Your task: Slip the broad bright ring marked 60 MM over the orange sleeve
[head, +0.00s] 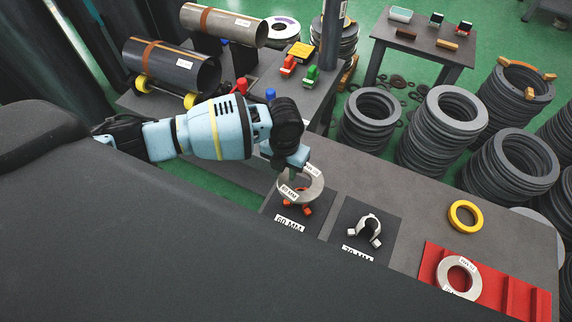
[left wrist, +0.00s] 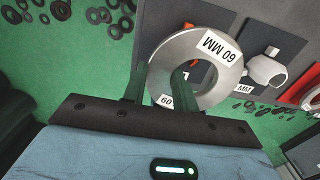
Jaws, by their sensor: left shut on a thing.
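Whether ring and sleeve touch, I cannot tell. My right gripper is not in view.
A white clamp-like sleeve (head: 364,229) stands on the neighbouring dark mat (head: 385,248). A yellow ring (head: 465,217) lies farther right, near a red tray (head: 431,259) with another bright ring (head: 458,275).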

